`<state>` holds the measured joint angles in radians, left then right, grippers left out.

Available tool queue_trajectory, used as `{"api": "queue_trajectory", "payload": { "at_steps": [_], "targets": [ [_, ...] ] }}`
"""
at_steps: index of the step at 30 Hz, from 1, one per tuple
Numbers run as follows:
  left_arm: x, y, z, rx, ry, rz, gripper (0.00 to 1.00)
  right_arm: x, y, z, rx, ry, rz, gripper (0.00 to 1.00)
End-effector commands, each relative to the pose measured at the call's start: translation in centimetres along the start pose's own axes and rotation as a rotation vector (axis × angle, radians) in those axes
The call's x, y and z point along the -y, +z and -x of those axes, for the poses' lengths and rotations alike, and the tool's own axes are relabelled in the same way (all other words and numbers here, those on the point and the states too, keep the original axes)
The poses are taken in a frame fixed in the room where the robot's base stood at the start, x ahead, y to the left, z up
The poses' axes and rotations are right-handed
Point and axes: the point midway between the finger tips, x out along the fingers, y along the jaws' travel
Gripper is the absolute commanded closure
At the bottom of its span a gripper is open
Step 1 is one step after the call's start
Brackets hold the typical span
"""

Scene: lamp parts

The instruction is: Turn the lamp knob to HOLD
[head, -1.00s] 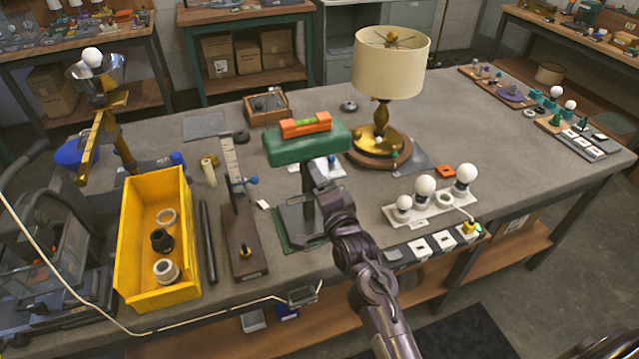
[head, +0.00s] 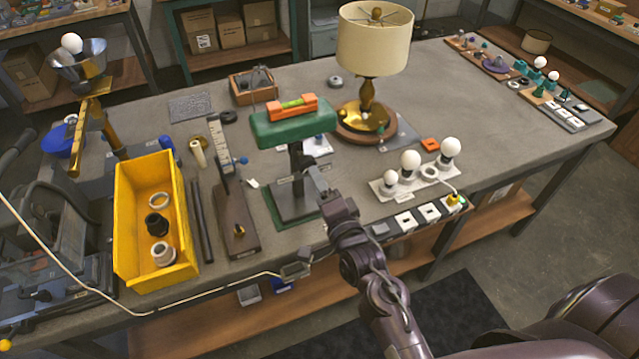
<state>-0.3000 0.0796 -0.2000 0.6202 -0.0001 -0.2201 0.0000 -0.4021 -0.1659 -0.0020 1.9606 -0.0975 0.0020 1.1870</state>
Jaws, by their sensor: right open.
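The table lamp has a cream shade (head: 374,42) and a brass stem on a round wood and brass base (head: 362,122). A small green piece shows at the front right of the base; I cannot tell if it is the knob. No HOLD lettering is readable. My right gripper (head: 314,182) is open, beside the post of a green-topped stand (head: 292,127), front left of the lamp and apart from it. Its fingertips are small and dark against the stand; I cannot tell whether they touch it. My left gripper is out of view.
An orange level (head: 291,107) lies on the green stand. A bulb strip (head: 385,191) and a row of switches (head: 405,222) sit right of my right arm. A yellow bin (head: 128,225) stands at the left. The table right of the lamp is mostly clear.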

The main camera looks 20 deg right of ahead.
Motion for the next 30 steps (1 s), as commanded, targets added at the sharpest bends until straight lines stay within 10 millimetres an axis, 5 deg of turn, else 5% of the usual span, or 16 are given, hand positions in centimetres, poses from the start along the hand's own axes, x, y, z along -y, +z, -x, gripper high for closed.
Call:
{"api": "queue_trajectory", "payload": {
  "at_steps": [5,18,24,30],
  "targets": [
    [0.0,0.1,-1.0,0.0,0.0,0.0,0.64,-0.2,0.0,-0.2,0.002,-0.003,0.143,0.39],
    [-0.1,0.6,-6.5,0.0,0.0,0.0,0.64,-0.1,0.2,-0.1,-0.001,-0.007,1.337,0.39],
    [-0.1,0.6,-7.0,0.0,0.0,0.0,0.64,0.2,0.3,0.1,-0.001,-0.002,1.557,0.39],
    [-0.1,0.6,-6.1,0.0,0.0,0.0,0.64,0.6,0.1,-2.0,-0.003,0.0,1.575,0.39]
  ]
}}
